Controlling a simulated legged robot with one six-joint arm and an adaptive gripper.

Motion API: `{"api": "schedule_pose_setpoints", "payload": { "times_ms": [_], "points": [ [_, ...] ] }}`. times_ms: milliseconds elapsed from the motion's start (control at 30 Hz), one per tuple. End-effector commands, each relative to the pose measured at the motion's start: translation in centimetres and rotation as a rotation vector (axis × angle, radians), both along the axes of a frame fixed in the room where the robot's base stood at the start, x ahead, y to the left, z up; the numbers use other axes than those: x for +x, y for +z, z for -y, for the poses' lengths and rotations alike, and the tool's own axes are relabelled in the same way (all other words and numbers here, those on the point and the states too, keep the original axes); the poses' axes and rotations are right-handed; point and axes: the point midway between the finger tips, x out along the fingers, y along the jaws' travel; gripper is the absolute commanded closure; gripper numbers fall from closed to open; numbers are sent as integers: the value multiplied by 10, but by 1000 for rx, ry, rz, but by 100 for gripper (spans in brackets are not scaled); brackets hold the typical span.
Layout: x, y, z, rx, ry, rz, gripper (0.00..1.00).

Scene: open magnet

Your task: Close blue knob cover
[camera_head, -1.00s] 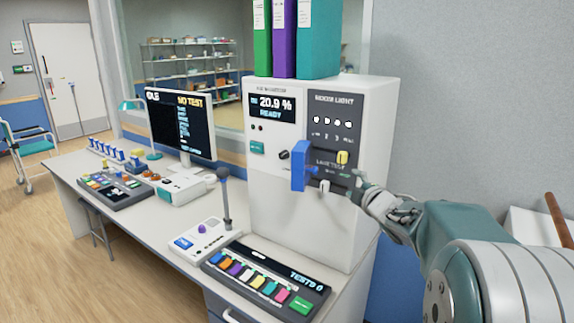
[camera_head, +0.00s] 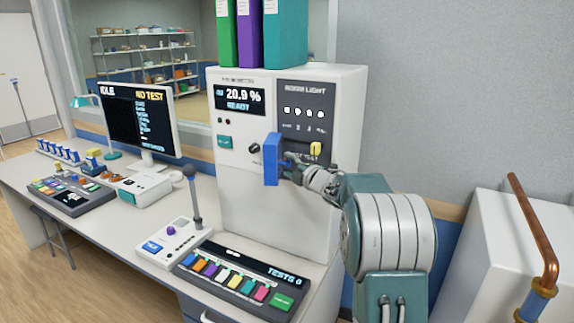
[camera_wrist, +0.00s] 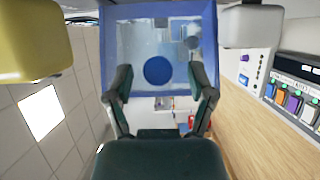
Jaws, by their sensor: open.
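The blue knob cover (camera_head: 271,158) stands out from the front of the white machine, swung open and seen nearly edge-on. In the wrist view the cover (camera_wrist: 210,30) is a blue frame around a pale see-through face with a dark blue disc. My gripper (camera_head: 292,165) is just to the right of the cover. In the wrist view my open gripper (camera_wrist: 160,88) has one finger on each side of the cover's lower part, with nothing clearly held. Whether the fingertips touch the cover cannot be told. The knob behind the arm is hidden.
A yellow knob (camera_head: 316,148) sits on the dark panel close to my gripper, and a yellow block (camera_wrist: 35,40) looms in the wrist view. A black knob (camera_head: 254,148) is left of the cover. A microphone-like stalk (camera_head: 193,200) and a button console (camera_head: 240,278) stand below.

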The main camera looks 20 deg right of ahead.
Motion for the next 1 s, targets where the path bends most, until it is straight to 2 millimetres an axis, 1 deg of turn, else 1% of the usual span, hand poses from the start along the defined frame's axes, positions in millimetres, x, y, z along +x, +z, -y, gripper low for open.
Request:
{"api": "schedule_pose_setpoints", "payload": {
  "times_ms": [33,133,400,467,500,567,1000],
  "points": [
    [5,0,-1,1,1,1,29],
    [10,0,-2,1,1,1,29],
    [11,0,-2,1,0,1,29],
    [11,0,-2,1,0,1,56],
    [11,0,-2,1,0,1,74],
    [11,0,-2,1,0,0,100],
    [11,-2,-6,1,-23,-3,100]
  ]
}}
